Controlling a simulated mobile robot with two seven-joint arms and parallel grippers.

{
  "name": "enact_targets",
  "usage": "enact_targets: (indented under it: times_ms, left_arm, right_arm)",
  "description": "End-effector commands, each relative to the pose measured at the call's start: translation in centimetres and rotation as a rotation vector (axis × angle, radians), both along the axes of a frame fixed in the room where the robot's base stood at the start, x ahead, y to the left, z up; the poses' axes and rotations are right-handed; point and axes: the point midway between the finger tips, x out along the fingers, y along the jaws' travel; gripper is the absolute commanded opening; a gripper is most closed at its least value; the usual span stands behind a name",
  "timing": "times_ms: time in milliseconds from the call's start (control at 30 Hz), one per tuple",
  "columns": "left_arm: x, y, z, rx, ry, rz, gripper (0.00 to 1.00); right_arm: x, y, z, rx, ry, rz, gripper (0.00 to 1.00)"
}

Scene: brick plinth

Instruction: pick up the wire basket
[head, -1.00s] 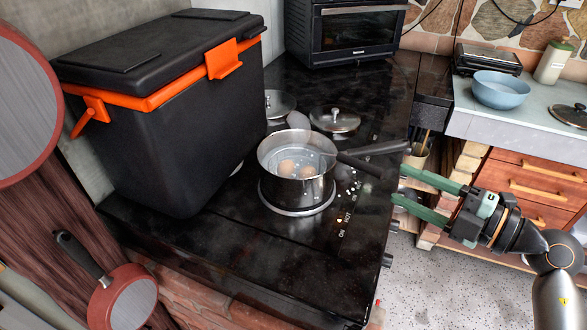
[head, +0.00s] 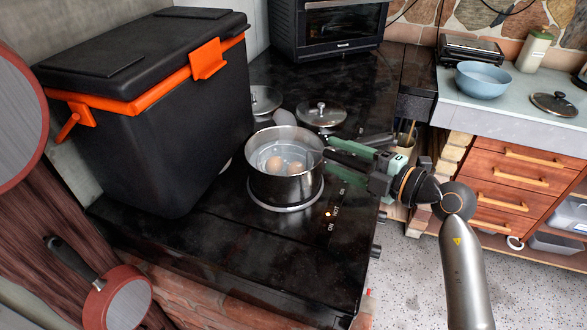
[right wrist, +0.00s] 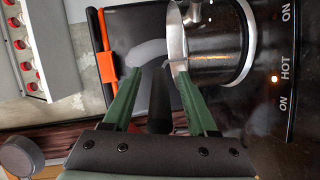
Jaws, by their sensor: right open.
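A steel pot (head: 287,188) stands on the lit hob with pale eggs (head: 293,169) inside. The wire basket (head: 268,150) shows only faintly within the pot, around the eggs; its mesh is hard to make out. Black handles (head: 372,139) reach out to the right of the pot. My right gripper (head: 328,149) is open at the pot's right rim. In the right wrist view, a black handle (right wrist: 159,108) lies between its spread fingers, and the pot (right wrist: 205,62) is just right of them. Which handle belongs to the basket I cannot tell. My left gripper is not in view.
A large black cooler (head: 165,125) with orange latches stands left of the pot. Glass lids (head: 321,114) lie behind it and an oven (head: 340,25) stands at the back. A blue bowl (head: 482,80) is on the right counter. The hob's front is clear.

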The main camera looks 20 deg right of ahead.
Motion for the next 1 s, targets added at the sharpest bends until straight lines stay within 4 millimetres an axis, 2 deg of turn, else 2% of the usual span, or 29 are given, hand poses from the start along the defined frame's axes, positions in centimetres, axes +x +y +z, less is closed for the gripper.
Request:
enact_targets:
  times_ms: [267, 800, 1000]
  left_arm:
    - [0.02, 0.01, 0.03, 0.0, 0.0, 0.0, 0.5]
    - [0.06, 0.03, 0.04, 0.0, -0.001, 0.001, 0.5]
    - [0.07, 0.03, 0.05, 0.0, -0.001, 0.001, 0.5]
  right_arm:
    - [0.48, 0.31, -0.08, -0.002, -0.001, 0.0, 0.58]
    - [0.44, 0.29, -0.09, -0.002, -0.001, 0.0, 0.0]
    - [0.44, 0.3, -0.1, -0.002, 0.0, 0.0, 0.0]
